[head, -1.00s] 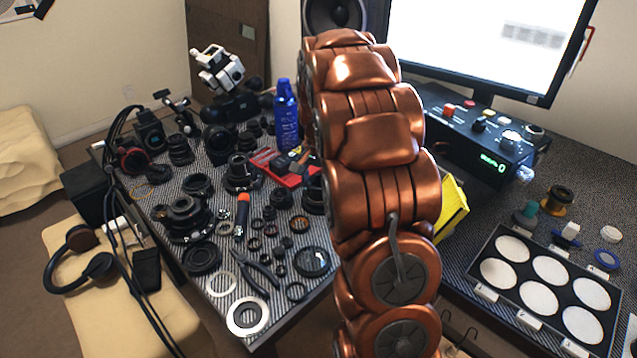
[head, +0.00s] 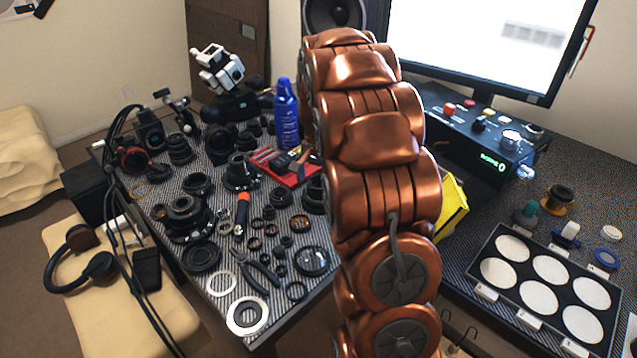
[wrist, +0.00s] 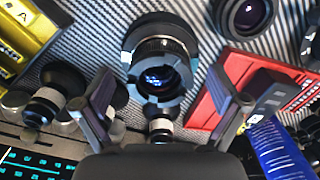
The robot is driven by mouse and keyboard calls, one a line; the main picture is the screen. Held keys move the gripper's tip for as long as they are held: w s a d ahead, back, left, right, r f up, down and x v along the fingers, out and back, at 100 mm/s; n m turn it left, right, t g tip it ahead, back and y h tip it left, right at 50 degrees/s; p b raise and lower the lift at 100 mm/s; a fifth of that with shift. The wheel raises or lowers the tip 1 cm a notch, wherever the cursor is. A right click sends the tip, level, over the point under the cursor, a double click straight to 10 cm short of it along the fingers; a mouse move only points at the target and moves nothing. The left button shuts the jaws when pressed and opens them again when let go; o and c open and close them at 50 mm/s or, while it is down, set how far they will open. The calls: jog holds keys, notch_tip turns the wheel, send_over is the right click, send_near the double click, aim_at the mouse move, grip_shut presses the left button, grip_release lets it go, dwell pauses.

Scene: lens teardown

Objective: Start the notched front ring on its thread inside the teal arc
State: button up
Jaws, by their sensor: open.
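My gripper (wrist: 162,88) shows in the wrist view with its two fingers wide apart and nothing held between the pads. Between and beyond the fingers is a dark lens barrel (wrist: 163,48) with bluish reflections in its glass. A grey ring with notches in its edge (wrist: 160,99) lies around its near opening. I cannot tell whether this ring is seated on a thread or only rests there. In the head view my arm hides the gripper and this lens.
A red tray (wrist: 240,75) lies right of the lens, with a blue bottle (wrist: 280,150) near it. A yellow object (wrist: 25,30) is upper left. Knobs of the control box (head: 490,135) are close by at lower left. Several lens parts crowd the table; a disc tray (head: 487,245) is at right.

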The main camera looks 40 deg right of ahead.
notch_tip(320, 180, up, 12)
dwell(0.5)
